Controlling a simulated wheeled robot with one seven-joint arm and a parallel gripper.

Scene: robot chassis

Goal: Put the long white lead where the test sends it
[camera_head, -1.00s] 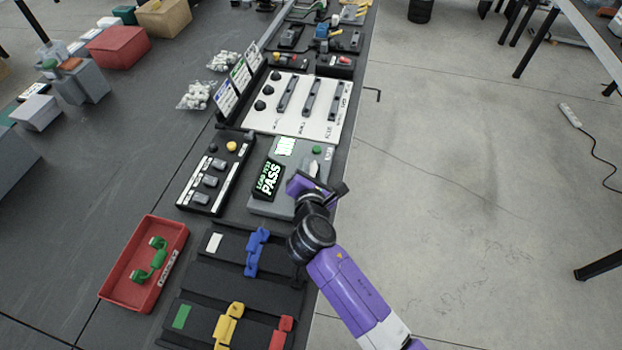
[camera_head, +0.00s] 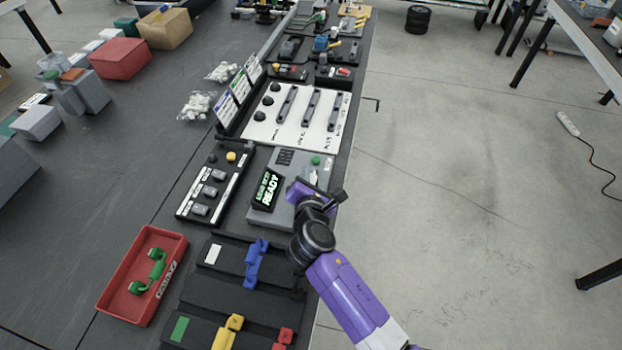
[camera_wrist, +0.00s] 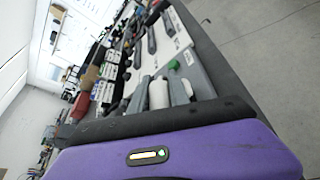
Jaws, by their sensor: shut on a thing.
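The white lead (camera_wrist: 158,94) is between the fingers of my gripper (camera_wrist: 160,86) in the wrist view; only its end part shows. In the head view a small white part of it (camera_head: 313,177) shows by my gripper (camera_head: 316,190), which is shut on it over the right part of the grey tester (camera_head: 284,180). The tester's screen (camera_head: 267,189) reads READY, with smaller text above that is hard to read. A black rack has a white-marked row (camera_head: 213,253) with a blue lead (camera_head: 255,262) and a green-marked row (camera_head: 179,328) with yellow (camera_head: 227,334) and red leads.
A red bin (camera_head: 118,304) with a green lead (camera_head: 152,273) stands left of the rack. A black switch box (camera_head: 212,182) is left of the tester. A white slotted panel (camera_head: 300,118) and upright cards (camera_head: 240,87) are beyond it. Floor lies right of the bench edge.

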